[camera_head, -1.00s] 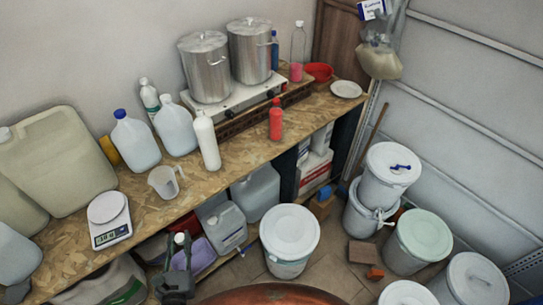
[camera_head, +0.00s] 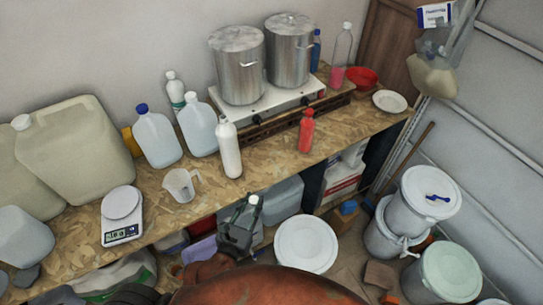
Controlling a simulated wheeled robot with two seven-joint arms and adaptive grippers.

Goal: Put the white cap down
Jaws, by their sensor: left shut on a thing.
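The small white cap (camera_head: 254,199) is at the tip of my left gripper (camera_head: 251,205). The gripper is dark and shut on the cap. It is in front of the wooden bench (camera_head: 275,165), near its front edge, and hides part of the grey canisters below. In this view the cap shows just below the bench edge; I cannot tell its exact height against the bench top. My right gripper is not in view.
On the bench stand a white bottle (camera_head: 229,150), a red bottle (camera_head: 306,131), a measuring cup (camera_head: 181,185), a scale (camera_head: 122,215) and several jugs. Bare wood shows between the white and red bottles. Lidded buckets (camera_head: 306,244) stand on the floor.

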